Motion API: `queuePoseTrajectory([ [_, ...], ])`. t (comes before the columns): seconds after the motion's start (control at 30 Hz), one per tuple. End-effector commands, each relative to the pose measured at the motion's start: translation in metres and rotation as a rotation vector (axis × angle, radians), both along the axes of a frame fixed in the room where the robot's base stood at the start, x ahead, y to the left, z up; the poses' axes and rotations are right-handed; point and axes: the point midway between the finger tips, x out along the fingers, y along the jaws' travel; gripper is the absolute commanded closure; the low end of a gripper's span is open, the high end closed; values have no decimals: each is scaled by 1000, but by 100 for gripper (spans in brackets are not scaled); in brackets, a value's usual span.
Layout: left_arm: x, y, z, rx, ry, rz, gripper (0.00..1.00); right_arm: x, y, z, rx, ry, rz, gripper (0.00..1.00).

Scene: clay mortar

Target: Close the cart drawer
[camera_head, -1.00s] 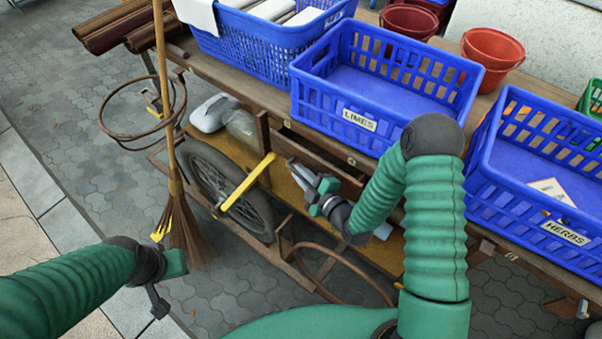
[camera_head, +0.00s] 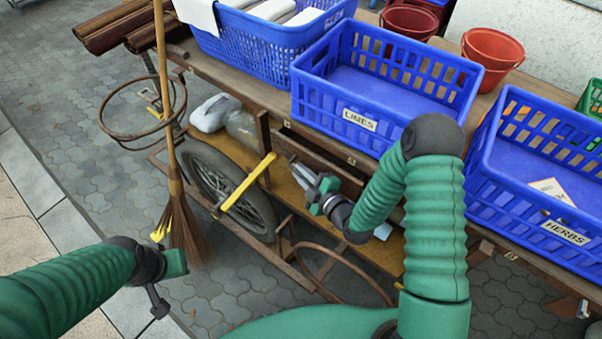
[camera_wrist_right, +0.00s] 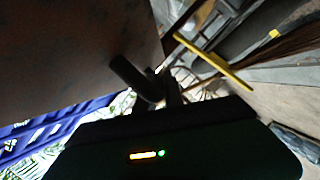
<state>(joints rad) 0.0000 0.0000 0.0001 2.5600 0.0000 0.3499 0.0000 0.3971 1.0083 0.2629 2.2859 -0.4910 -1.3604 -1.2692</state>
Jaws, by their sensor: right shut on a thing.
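The cart drawer (camera_head: 325,155) is a brown wooden box under the tabletop, below the LIMES crate. It stands pulled out, with a dark gap above its front. My right gripper (camera_head: 302,172) is at the drawer's front face, shut on what looks like its handle. In the right wrist view a dark rounded bar (camera_wrist_right: 135,78), probably the handle, lies at the fingers beside a broad brown surface; dim light hides the exact grip. My left gripper (camera_head: 158,300) hangs low at the left, away from the cart, and its jaws are hard to read.
Blue crates marked LIMES (camera_head: 385,95) and HERBS (camera_head: 520,195) stand on the cart top (camera_head: 270,95). A broom (camera_head: 172,190) leans at the left. A yellow bar (camera_head: 248,183) and a wheel (camera_head: 215,180) are left of my right gripper.

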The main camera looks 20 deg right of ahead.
Motion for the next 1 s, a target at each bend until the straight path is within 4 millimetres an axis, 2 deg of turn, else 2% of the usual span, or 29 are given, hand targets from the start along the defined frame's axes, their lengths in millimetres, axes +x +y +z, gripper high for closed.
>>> queuePoseTrajectory([
  [0.2, 0, 0, -4, 0, 0, 0, 100, 19, -28, -2, -6, 3, -4, 100],
  [0.5, 0, 0, -3, 0, 0, 0, 100, 22, -32, -2, -7, 3, -7, 100],
  [0.53, 0, 0, -3, 0, 0, 0, 100, 22, -32, -2, -7, 3, -7, 85],
  [0.67, 0, 0, -3, 0, 0, 0, 100, 21, -32, -1, -6, 2, -6, 68],
  [1.0, 0, 0, -3, 0, 0, 0, 100, 21, -31, 1, -4, -3, -5, 66],
])
